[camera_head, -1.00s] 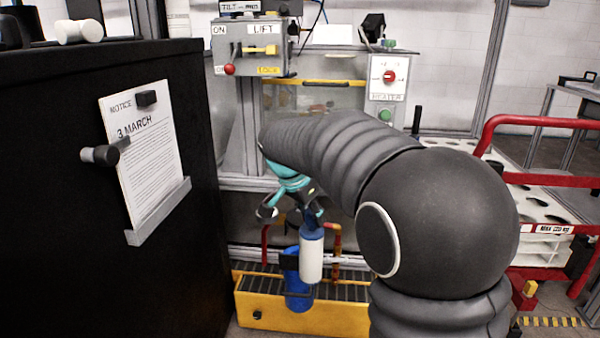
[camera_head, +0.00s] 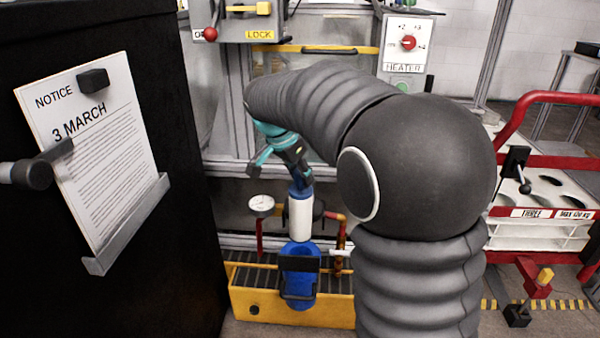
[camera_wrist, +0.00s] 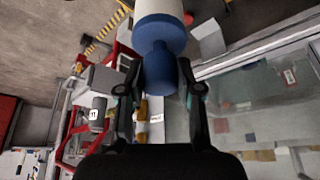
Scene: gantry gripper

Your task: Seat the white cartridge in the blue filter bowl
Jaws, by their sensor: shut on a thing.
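The white cartridge (camera_head: 300,216) has a blue cap (camera_head: 301,191) at its top. My gripper (camera_head: 303,180) is shut on this cap, and the cartridge hangs roughly upright. In the wrist view the blue cap (camera_wrist: 159,68) sits between the two fingers (camera_wrist: 160,85), with the white body beyond it. The blue filter bowl (camera_head: 299,270) stands below in the yellow base. In the head view the cartridge's lower end is just above the bowl's rim; whether they touch or line up in depth I cannot tell. The bowl's inside is mostly hidden.
A yellow base with a dark grating (camera_head: 250,277) surrounds the bowl. A pressure gauge (camera_head: 261,206) and red pipe stand close behind. A black cabinet with a notice (camera_head: 95,150) fills the left. A red-railed cart (camera_head: 550,215) stands at right.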

